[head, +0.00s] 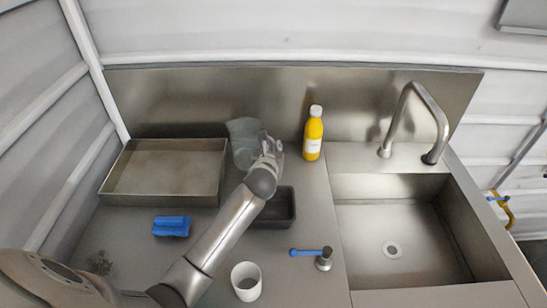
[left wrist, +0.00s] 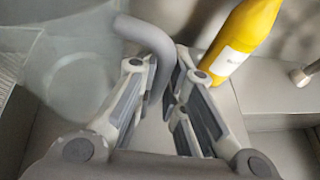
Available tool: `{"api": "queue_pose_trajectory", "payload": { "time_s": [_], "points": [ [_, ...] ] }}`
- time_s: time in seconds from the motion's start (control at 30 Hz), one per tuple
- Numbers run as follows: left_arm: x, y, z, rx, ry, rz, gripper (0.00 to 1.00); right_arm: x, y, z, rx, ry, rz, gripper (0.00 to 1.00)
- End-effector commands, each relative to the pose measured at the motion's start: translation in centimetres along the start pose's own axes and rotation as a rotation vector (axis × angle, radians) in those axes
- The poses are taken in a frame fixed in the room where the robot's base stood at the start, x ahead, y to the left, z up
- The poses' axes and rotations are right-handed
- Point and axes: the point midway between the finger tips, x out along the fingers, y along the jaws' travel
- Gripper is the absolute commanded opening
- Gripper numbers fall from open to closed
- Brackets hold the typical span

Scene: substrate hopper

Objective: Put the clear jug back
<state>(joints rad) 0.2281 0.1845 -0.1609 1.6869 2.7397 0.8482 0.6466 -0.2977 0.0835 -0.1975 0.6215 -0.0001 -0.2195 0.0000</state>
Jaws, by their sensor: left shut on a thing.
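The clear jug (head: 241,135) is at the back of the steel counter, between the metal tray and the yellow bottle. Its see-through body (left wrist: 70,65) fills the left of the left wrist view, with a grey curved handle (left wrist: 150,35) on the right side. My left gripper (head: 272,148) is shut on the handle, which passes between its fingers (left wrist: 165,75). The jug looks about upright. I cannot tell whether its base touches the counter. My right gripper is not in view.
A shallow metal tray (head: 118,188) lies left of the jug. A yellow bottle (head: 313,135) stands close on the right. A dark bin (head: 285,208), white cup (head: 246,281), blue object (head: 171,226) and blue-handled tool (head: 308,252) are nearer. The sink (head: 405,225) is at right.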

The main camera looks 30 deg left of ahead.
Motion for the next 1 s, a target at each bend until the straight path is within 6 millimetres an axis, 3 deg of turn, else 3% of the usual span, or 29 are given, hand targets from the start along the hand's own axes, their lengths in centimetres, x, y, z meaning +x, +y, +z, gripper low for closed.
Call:
{"api": "queue_pose_trajectory", "payload": {
  "time_s": [0.3, 0.7, 0.73, 0.87, 1.0],
  "points": [
    [1.5, -0.1, -2.9, 0.002, 0.0, -0.001, 0.0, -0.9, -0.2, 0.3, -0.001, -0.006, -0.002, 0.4],
    [1.7, -0.1, -3.3, 0.001, -0.001, -0.001, 0.0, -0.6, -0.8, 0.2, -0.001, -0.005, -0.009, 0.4],
    [1.7, -0.1, -3.4, 0.0, 0.001, -0.001, 0.14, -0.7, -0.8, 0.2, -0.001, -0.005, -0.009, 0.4],
    [1.7, -0.1, -3.4, 0.0, 0.002, 0.0, 0.3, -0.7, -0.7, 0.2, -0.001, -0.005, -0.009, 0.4],
    [1.7, -0.1, -3.4, 0.0, 0.002, 0.0, 0.33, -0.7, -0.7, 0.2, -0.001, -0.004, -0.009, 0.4]
  ]
}}
